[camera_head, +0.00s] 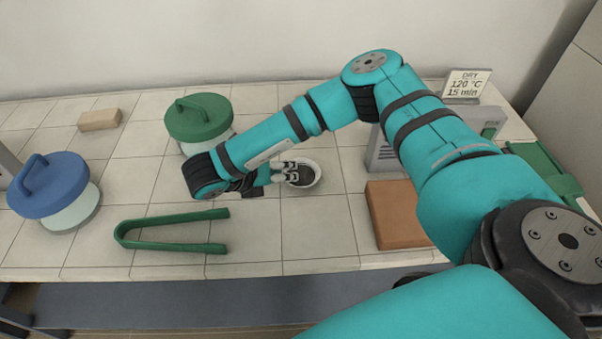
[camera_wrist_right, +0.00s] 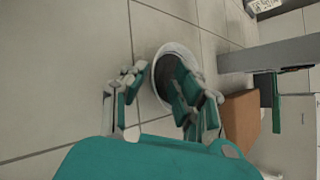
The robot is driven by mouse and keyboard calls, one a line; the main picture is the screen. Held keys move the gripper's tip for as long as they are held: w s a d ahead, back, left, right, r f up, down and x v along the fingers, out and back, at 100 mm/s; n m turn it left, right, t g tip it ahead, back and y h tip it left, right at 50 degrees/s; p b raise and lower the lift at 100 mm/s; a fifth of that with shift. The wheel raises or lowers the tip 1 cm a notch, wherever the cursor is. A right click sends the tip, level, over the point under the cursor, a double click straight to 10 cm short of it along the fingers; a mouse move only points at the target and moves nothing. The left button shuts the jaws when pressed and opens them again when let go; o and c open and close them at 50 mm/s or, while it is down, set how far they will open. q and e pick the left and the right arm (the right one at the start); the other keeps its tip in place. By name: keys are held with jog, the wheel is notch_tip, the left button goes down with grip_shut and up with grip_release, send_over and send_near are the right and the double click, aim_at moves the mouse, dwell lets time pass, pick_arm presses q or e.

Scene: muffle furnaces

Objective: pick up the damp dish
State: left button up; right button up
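The dish (camera_head: 308,178) is a small round white bowl with dark contents, standing on the tiled bench. It also shows in the right wrist view (camera_wrist_right: 163,72). My right gripper (camera_head: 290,171) reaches it from the left in the head view, with its fingers at the near-left part of the dish. In the wrist view the right gripper (camera_wrist_right: 158,90) has its fingers apart: one is outside the rim on the left, the other overlaps the dish's inside. I cannot tell whether either finger touches it. My left gripper is not in view.
Green tongs (camera_head: 170,231) lie at the front. A green-lidded jar (camera_head: 200,118) and a blue-lidded jar (camera_head: 52,188) stand at left, near a tan block (camera_head: 100,119). A brown block (camera_head: 395,214) and a grey device (camera_head: 382,150) are right of the dish. A "DRY 120 °C 15 min" sign (camera_head: 467,85) stands behind.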

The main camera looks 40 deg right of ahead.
grip_shut()
